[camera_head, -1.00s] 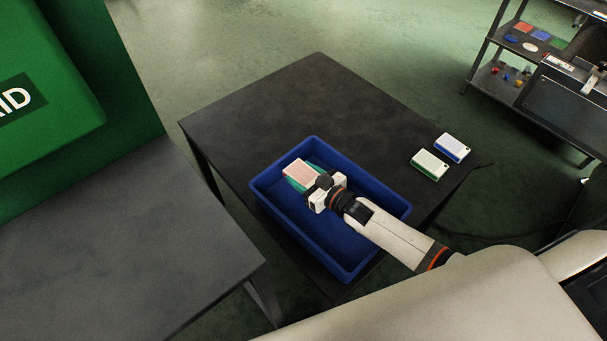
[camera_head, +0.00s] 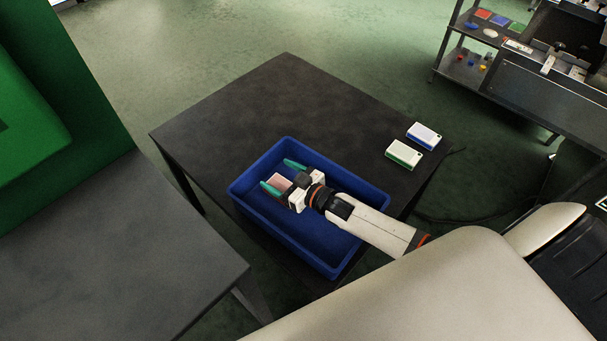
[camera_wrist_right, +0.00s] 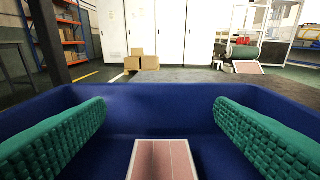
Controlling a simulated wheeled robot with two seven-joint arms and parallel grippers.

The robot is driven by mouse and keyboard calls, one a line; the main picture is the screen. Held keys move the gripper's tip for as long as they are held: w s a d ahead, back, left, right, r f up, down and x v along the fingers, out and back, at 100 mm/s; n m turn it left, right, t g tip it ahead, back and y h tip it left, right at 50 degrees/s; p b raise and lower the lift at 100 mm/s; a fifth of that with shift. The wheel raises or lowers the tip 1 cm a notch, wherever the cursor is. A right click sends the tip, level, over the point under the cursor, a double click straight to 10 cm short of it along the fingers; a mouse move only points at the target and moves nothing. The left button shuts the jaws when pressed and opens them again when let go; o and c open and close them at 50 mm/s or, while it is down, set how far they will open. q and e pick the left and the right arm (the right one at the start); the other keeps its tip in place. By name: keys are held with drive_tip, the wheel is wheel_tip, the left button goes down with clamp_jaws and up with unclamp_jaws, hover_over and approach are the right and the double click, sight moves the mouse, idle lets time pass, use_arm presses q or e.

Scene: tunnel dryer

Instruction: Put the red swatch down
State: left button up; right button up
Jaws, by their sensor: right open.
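The red swatch, a pale pinkish-red block (camera_head: 281,181), is inside the blue crate (camera_head: 359,262) on the dark table. My right gripper (camera_head: 275,172) reaches into the crate from the right. Its two teal fingers are spread apart, with the swatch between and below them. The right wrist view shows the swatch (camera_wrist_right: 163,160) at the bottom centre, with clear gaps to both fingers. The crate's far wall (camera_wrist_right: 160,97) stands behind it. The swatch's near end is cut off there. My left gripper is not in view.
Two white-topped blocks, one green-edged (camera_head: 404,153) and one blue-edged (camera_head: 424,136), lie on the table (camera_head: 270,95) right of the crate. The table's far part is clear. A grey bench (camera_head: 110,240) stands at left, and a shelf with small items (camera_head: 480,60) at upper right.

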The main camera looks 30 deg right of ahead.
drive_tip(key=p+v, duration=0.1)
drive_tip(key=v, duration=1)
drive_tip(key=shift+s+d, duration=0.15)
drive_tip(key=shift+s, duration=0.15)
drive_tip(key=shift+r, duration=0.1)
